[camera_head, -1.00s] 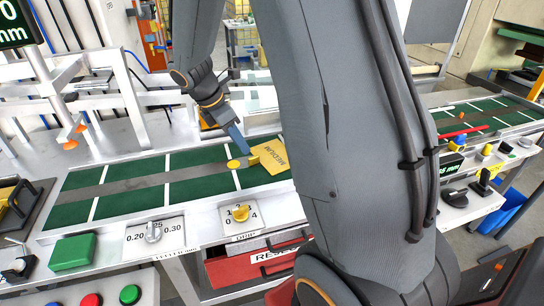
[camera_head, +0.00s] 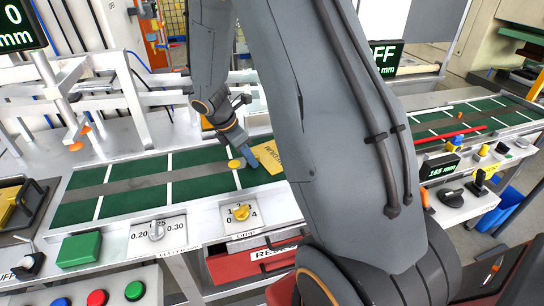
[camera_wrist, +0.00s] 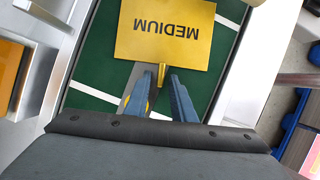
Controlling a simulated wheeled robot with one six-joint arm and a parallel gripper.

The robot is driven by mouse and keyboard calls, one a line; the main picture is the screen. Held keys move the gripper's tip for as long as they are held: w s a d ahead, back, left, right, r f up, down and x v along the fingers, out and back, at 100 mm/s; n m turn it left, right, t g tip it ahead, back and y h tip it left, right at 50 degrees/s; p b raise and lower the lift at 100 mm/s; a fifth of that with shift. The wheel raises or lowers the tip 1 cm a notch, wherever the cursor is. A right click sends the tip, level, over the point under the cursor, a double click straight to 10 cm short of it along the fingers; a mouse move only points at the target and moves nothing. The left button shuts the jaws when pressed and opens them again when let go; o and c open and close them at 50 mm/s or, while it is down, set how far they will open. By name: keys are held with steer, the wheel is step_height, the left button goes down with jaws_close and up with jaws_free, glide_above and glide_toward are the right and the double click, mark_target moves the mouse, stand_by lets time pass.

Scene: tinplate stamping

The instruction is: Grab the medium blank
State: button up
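The medium blank (camera_head: 268,153) is a flat yellow plate marked MEDIUM, lying on the green belt and partly hidden by my arm in the head view. In the wrist view the blank (camera_wrist: 165,40) lies just ahead of my fingers, its lettering upside down. A narrow yellow tab (camera_wrist: 162,73) sticks out from its near edge toward the gap between the fingertips. My gripper (camera_wrist: 161,82) has two blue fingers, set apart. In the head view my gripper (camera_head: 251,159) points down beside the blank's left edge. Whether a finger touches the tab is unclear.
A yellow disc (camera_head: 235,163) lies on the belt left of the blank. The green belt (camera_head: 130,188) is clear farther left. A control panel with a yellow knob (camera_head: 240,212) and a green block (camera_head: 79,249) stand in front. A white frame (camera_head: 140,100) rises behind.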

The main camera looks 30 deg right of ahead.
jaws_close()
steer(key=shift+r, duration=0.15)
